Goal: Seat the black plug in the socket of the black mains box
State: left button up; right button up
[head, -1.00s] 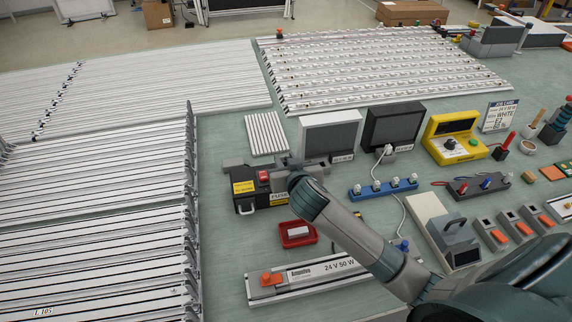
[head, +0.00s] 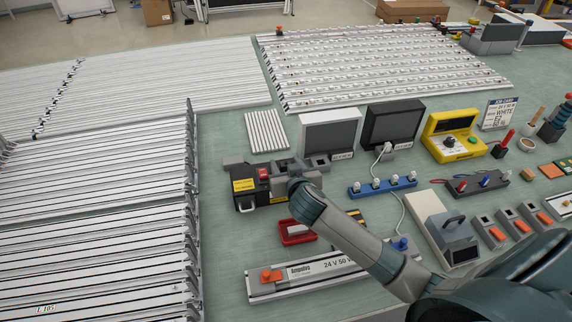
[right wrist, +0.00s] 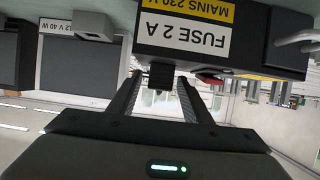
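The black mains box (head: 246,202) stands at the middle left of the bench, with a yellow label and a red switch (head: 262,174). In the right wrist view the mains box (right wrist: 262,40) fills the top, its labels upside down. My right gripper (head: 287,172) is at the box's right side, partly hiding it. In the right wrist view the right gripper (right wrist: 160,78) has its fingers apart, with a small black plug-like piece (right wrist: 161,76) between them, against the box edge. Gaps show on both sides of it. I cannot tell how deep it sits; the socket is hidden. My left gripper is not in view.
A red tray (head: 297,239) lies in front of the box. A blue socket strip (head: 368,190) and a long 24 V unit (head: 310,277) are nearby. Two grey-screened units (head: 330,131) (head: 395,124) stand behind. White rails (head: 95,215) fill the left.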

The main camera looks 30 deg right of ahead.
jog(key=shift+r, duration=0.1)
jog(key=shift+r, duration=0.15)
jog(key=shift+s+a+r, duration=0.1)
jog(key=shift+s+a, duration=0.05)
jog(key=shift+s, duration=0.35)
jog(key=b+v, duration=0.2)
jog(key=v, duration=0.9)
jog(key=shift+r, duration=0.1)
